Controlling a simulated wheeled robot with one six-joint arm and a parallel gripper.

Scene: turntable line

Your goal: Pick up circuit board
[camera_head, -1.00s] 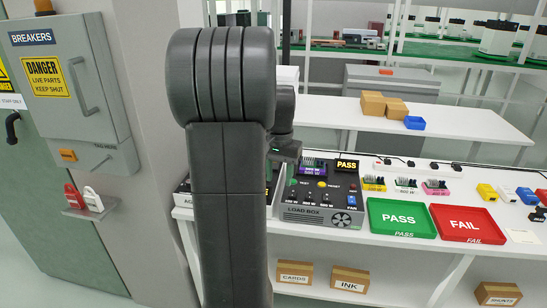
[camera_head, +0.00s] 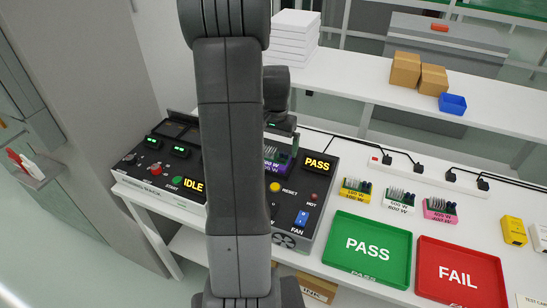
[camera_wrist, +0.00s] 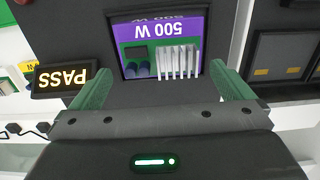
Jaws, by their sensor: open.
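A circuit board with a green base, pale fins and dark blue parts sits in a purple holder (camera_wrist: 165,25) marked 500 W in the wrist view. The purple holder also shows in the head view (camera_head: 274,165), partly hidden by my arm. My gripper (camera_wrist: 162,88) is open, with one green finger towards each side of the board. The board lies just beyond the fingertips, and nothing shows between them. In the head view, my gripper (camera_head: 282,123) is above the holder and partly hidden by my arm.
The load box has a lit PASS display (camera_head: 317,167). Yellow, white and pink holders with boards (camera_head: 398,198) stand to the right. A green PASS tray (camera_head: 345,275) and red FAIL tray (camera_head: 435,262) lie in front. An IDLE-lit panel (camera_head: 192,187) stands left.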

